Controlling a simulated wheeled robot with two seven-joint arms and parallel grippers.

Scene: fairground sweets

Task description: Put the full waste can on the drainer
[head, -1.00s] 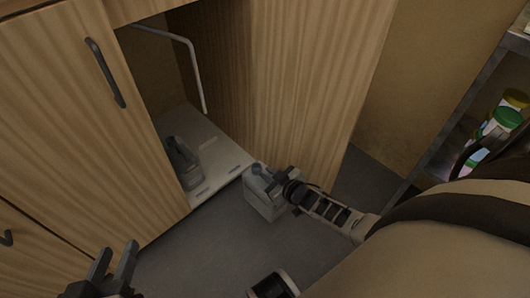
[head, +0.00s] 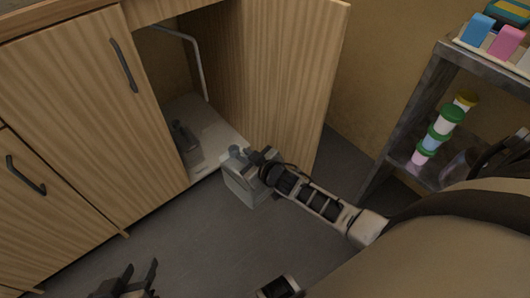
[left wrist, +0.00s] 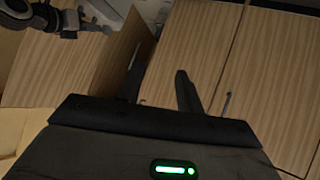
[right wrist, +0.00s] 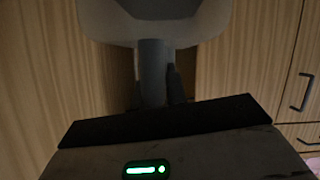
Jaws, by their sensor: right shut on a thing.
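A pale grey can (head: 248,184) with a grey top hangs in my right gripper (head: 262,168), in front of the open cupboard. It also fills the top of the right wrist view (right wrist: 100,22), where a grey neck (right wrist: 152,65) stands between my fingers. I cannot see what is inside it. My left gripper (head: 138,278) is open and empty above the floor at the bottom left; its two spread fingers show in the left wrist view (left wrist: 160,88). I cannot make out a drainer in any view.
The cupboard door (head: 290,85) stands open just behind the can. A dark grey object (head: 184,136) is on the cupboard's pale floor (head: 212,125), below a white pipe (head: 196,60). A metal shelf (head: 412,110) with coloured tubs (head: 440,128) stands right. The grey floor is clear.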

